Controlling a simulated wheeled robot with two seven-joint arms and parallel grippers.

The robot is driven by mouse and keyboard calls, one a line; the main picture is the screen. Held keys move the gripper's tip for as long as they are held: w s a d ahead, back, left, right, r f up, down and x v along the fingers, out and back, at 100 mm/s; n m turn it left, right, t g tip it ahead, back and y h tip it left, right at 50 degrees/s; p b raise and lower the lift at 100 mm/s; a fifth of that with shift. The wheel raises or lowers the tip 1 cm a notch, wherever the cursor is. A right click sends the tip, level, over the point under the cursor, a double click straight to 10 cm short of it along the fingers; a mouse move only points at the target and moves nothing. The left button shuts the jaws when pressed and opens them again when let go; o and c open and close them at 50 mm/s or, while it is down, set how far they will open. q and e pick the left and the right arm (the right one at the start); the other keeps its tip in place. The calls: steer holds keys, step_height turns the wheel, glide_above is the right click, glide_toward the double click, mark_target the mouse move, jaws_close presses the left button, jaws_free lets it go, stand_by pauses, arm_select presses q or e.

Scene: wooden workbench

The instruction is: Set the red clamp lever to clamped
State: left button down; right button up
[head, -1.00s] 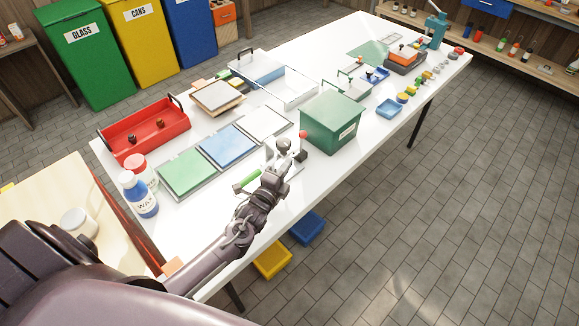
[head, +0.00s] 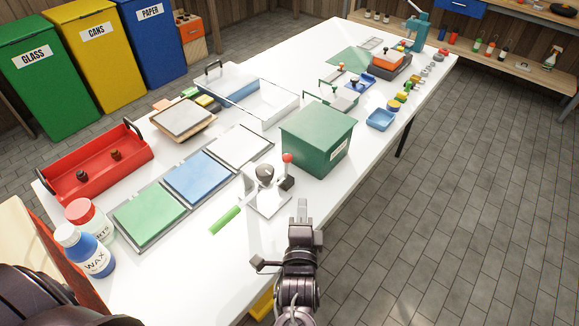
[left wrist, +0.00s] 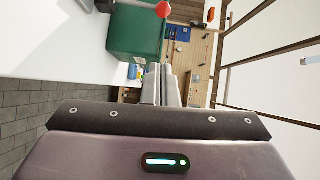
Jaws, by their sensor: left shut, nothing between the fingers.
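The clamp (head: 268,204) is a pale metal fixture on the white workbench, with a dark round knob (head: 265,173) on it. Its lever has a red ball (head: 287,158) on top and stands roughly upright from a dark block (head: 287,183). The red ball also shows at the top edge of the left wrist view (left wrist: 163,9). My left gripper (head: 302,207) is shut and empty, to the right and near side of the lever, apart from it in the picture. Its closed fingers show in the left wrist view (left wrist: 161,85). My right gripper is not in view.
A green box (head: 318,138) stands just behind and right of the lever. A green bar (head: 224,220) lies left of the clamp. Green, blue and white panels (head: 197,178) lie further left. The bench's near edge is by my left arm.

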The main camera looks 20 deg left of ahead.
arm_select(q)
steer(key=p, duration=0.1)
glide_toward(286, 158)
steer(key=w+d, duration=0.4)
steer(key=w, duration=0.1)
steer(key=a, duration=0.1)
steer(key=w+a, duration=0.1)
steer(key=w+a+f+p, duration=0.1)
steer(key=shift+a, duration=0.4)
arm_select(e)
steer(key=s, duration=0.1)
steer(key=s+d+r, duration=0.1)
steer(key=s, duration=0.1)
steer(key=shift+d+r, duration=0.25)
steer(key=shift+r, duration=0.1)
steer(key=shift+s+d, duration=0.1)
arm_select(q)
steer(key=a+n+p, duration=0.1)
steer(key=p, duration=0.1)
steer(key=a+r+g+p, duration=0.1)
steer(key=p, duration=0.1)
steer(key=shift+w+r+n+h+p, duration=0.25)
steer(key=shift+w+n+h+p, duration=0.05)
steer(key=shift+n+p, duration=0.1)
steer(key=shift+a+f+g, duration=0.1)
steer(key=shift+g, duration=0.2)
steer(key=shift+f, duration=0.2)
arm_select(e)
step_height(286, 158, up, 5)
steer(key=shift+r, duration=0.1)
